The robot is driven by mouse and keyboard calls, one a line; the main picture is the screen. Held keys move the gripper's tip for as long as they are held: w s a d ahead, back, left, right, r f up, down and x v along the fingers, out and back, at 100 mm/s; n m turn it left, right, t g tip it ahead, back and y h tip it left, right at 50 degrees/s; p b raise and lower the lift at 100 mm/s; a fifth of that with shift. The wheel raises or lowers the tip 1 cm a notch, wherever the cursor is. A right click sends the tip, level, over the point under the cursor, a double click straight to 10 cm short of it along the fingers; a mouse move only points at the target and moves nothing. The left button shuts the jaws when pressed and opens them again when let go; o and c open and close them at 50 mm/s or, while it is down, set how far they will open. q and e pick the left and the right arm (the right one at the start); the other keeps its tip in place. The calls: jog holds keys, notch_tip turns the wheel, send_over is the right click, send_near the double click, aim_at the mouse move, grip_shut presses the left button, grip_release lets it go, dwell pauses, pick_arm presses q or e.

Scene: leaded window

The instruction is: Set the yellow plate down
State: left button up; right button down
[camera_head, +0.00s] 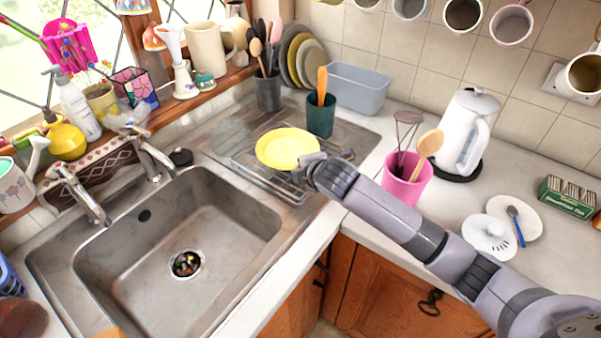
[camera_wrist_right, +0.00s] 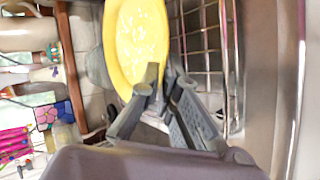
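The yellow plate (camera_head: 287,148) is at the wire dish rack (camera_head: 297,194) on the metal drainboard, right of the sink. I cannot tell whether it rests on the rack or is held just above it. My right gripper (camera_head: 312,160) is at the plate's right edge. In the right wrist view, the fingers of my right gripper (camera_wrist_right: 163,76) are closed together on the rim of the yellow plate (camera_wrist_right: 141,40), one finger on each side. The rack's wires (camera_wrist_right: 207,45) run close beside the plate there. My left gripper is not in view.
A dark green cup (camera_head: 320,120) with orange utensils stands just behind the plate. A pink cup (camera_head: 406,185) with a whisk and wooden spoon stands to the right, near the white kettle (camera_head: 467,130). Mugs (camera_head: 463,14) hang above.

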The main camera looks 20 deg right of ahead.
jog(key=shift+f, duration=1.2)
jog(key=c, duration=2.1)
grip_release()
jog(key=shift+f, duration=0.2)
jog(key=shift+s+r, duration=0.35)
jog(key=shift+r, duration=0.05)
jog(key=v, duration=1.1)
jog(key=shift+r+b, duration=0.1)
jog(key=shift+b, duration=0.3)
